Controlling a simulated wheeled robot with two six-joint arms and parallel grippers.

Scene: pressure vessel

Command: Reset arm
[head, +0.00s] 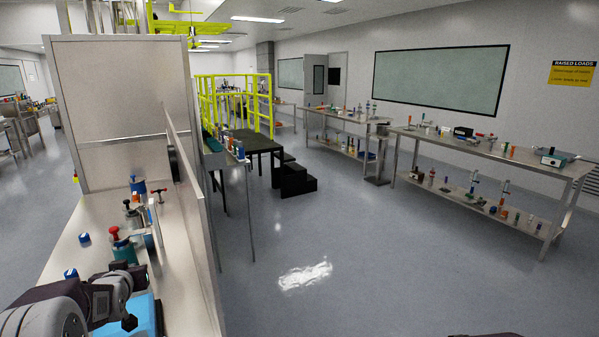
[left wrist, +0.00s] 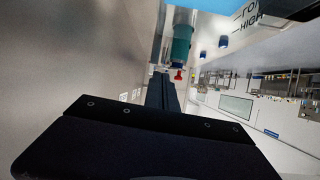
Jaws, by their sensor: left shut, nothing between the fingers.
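My left arm comes in at the lower left of the head view, over the near end of the steel bench (head: 85,235). In the left wrist view my left gripper (left wrist: 162,90) is shut and empty, its dark fingers pressed together. A teal vessel with a red knob (head: 122,248) stands on the bench just beyond my left wrist. The vessel also shows upside down in the left wrist view (left wrist: 181,45), beyond the fingertips; I cannot tell the exact gap. My right gripper is not in view.
More vessels with knobs (head: 134,212) and blue-white caps (head: 84,238) stand on the bench. A blue mat (head: 128,318) lies under my left arm. A tall panel (head: 122,110) rises behind. Open floor (head: 380,250) lies to the right, before long side tables (head: 490,145).

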